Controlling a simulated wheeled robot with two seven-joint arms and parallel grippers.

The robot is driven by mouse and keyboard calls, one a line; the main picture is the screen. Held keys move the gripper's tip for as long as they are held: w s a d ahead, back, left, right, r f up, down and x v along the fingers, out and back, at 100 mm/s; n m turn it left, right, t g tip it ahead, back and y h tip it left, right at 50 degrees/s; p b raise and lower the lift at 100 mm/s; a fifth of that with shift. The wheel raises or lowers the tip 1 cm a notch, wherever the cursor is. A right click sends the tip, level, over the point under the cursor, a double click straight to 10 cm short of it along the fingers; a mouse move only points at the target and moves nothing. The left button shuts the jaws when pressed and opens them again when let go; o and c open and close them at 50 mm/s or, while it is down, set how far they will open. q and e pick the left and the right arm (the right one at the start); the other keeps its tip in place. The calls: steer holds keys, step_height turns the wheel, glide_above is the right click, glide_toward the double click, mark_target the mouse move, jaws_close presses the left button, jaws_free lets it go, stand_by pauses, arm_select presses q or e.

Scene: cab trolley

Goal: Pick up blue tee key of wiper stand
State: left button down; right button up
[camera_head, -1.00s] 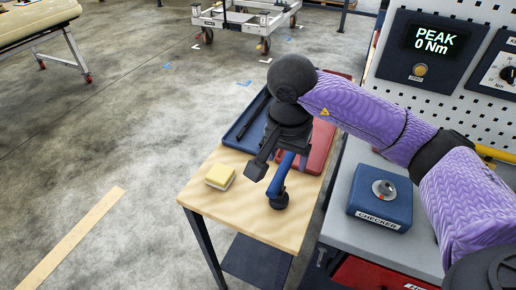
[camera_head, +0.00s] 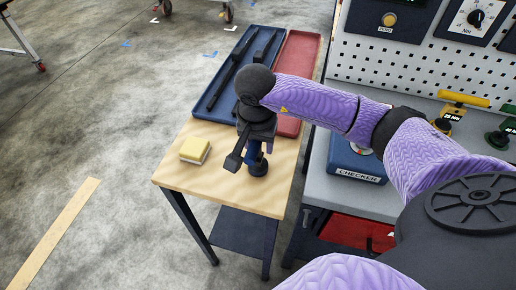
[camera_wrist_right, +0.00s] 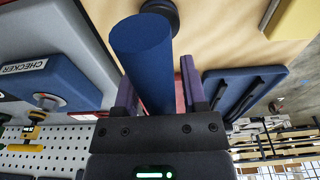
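A blue tee key (camera_head: 251,157) stands upright on a dark round base (camera_head: 258,168) on the wooden side table, partly hidden by my right gripper. My right gripper (camera_head: 243,162) reaches down over it with the fingers spread. In the right wrist view the thick blue handle (camera_wrist_right: 145,60) lies between the two fingers of the gripper (camera_wrist_right: 155,90), with a gap visible on the right side. The dark base (camera_wrist_right: 160,12) shows beyond it. My left gripper is out of view.
A yellow sponge (camera_head: 195,150) lies left of the key on the wooden table (camera_head: 215,192). Behind are a blue tray (camera_head: 208,108) holding dark long parts and a red tray (camera_head: 303,55). A blue checker box (camera_head: 355,165) stands on the grey bench to the right.

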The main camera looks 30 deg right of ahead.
jaws_close()
stand_by(1.1)
